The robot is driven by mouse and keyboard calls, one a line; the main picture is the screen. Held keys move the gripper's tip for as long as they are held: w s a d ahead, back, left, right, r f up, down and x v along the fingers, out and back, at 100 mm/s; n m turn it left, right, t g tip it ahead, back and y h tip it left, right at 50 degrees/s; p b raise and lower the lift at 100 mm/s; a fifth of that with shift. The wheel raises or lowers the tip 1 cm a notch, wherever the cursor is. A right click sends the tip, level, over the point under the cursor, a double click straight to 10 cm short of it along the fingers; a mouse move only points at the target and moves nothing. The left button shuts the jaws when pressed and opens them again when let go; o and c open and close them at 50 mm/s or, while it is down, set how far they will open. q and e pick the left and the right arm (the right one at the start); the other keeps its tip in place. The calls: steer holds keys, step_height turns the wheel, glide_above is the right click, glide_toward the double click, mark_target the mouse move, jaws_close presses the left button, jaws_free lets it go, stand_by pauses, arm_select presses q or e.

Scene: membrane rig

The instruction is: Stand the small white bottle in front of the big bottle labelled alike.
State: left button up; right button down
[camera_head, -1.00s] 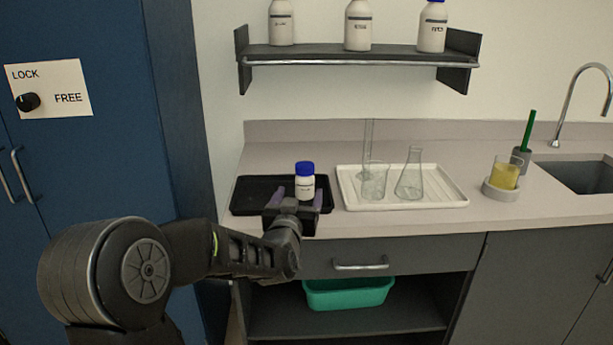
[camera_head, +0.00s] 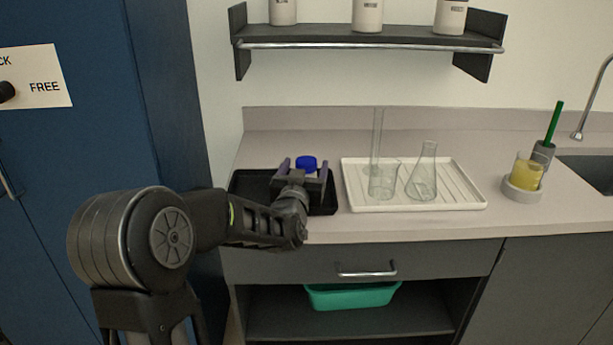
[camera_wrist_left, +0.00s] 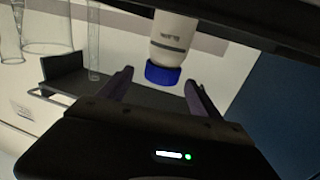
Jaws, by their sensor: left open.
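The small white bottle's blue cap (camera_head: 306,162) shows between the fingers of my left gripper (camera_head: 303,174), at the black tray (camera_head: 256,183); the gripper hides its body. In the left wrist view, which is upside down, the white bottle (camera_wrist_left: 174,35) has a label too blurred to read. The open fingers (camera_wrist_left: 160,82) are on either side of its cap, with gaps visible. Three big white bottles stand on the wall shelf: left (camera_head: 283,12), middle (camera_head: 367,15) and right (camera_head: 450,17). Their tops are cut off and their labels are too small to read. My right gripper is out of view.
The dark shelf (camera_head: 400,38) has a metal rail (camera_head: 370,46) along its front. A white tray (camera_head: 455,190) with glassware stands right of the black tray. A beaker of yellow liquid (camera_head: 526,172) is farther right. A blue cabinet (camera_head: 80,160) is at left.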

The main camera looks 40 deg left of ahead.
mark_target(308, 157)
arm_select(q)
steer(key=shift+w+a, duration=0.15)
steer(key=shift+w, duration=0.2)
steer(key=shift+w, duration=0.1)
steer(key=p+x, duration=0.1)
steer(key=x, duration=0.4)
steer(key=shift+a+f, duration=0.1)
steer(key=shift+f, duration=0.05)
steer(key=shift+c, duration=0.5)
jaws_close()
stand_by(0.5)
step_height(308, 157, up, 10)
steer(key=shift+r+p, duration=0.1)
steer(key=shift+p, duration=0.2)
